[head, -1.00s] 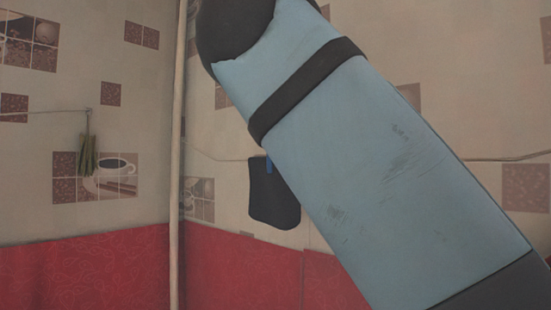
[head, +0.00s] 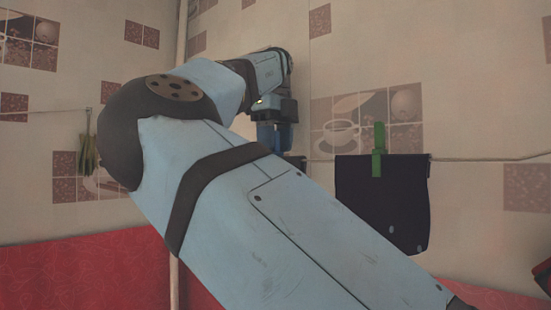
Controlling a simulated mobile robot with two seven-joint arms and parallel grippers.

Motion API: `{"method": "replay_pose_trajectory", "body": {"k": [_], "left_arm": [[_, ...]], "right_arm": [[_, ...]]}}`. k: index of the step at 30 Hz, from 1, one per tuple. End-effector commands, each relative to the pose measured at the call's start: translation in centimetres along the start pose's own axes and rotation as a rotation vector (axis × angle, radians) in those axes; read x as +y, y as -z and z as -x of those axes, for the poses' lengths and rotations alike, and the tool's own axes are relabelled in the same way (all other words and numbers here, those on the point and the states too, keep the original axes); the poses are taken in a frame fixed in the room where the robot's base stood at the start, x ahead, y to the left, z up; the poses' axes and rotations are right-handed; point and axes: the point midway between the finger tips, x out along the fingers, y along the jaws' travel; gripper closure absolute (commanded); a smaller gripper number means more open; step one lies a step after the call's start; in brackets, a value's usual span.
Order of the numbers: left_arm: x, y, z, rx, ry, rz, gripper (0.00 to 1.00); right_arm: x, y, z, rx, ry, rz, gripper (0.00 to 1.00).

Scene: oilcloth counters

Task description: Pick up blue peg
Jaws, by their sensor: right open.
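My right arm reaches in from the lower right and bends back at its elbow. My right gripper (head: 279,139) is at the far end, in front of the tiled wall. Its lower part and fingertips are mostly hidden behind my own forearm. The blue peg is not visible now. The place on the line where it hung on a small dark cloth is covered by my forearm and gripper. Whether the gripper touches the peg cannot be seen. My left gripper is not in view.
A green peg (head: 378,150) holds a dark cloth (head: 382,205) on the line (head: 490,159) to the right. A greenish bundle (head: 88,155) hangs on the left line. A pale pole (head: 174,285) stands behind my arm. Red oilcloth (head: 80,272) covers the lower left wall.

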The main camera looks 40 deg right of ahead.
Motion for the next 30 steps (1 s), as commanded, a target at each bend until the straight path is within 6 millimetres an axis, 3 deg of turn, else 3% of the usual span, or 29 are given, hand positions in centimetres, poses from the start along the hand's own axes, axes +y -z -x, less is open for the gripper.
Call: {"method": "replay_pose_trajectory", "body": {"k": [2,6,9,20,30], "left_arm": [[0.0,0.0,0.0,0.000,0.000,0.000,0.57],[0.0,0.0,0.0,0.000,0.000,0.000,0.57],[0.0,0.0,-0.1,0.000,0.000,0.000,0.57],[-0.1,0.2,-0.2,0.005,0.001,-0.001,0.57],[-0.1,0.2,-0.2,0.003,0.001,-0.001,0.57]], "right_arm": [[0.0,0.0,0.0,0.000,0.000,0.000,0.51],[0.0,0.0,0.0,0.000,0.000,0.000,0.83],[0.0,0.0,0.0,0.000,0.000,0.000,1.00],[0.0,0.0,0.3,0.000,-0.001,0.000,1.00],[-0.1,0.1,4.0,-0.003,-0.002,0.003,1.00]]}}
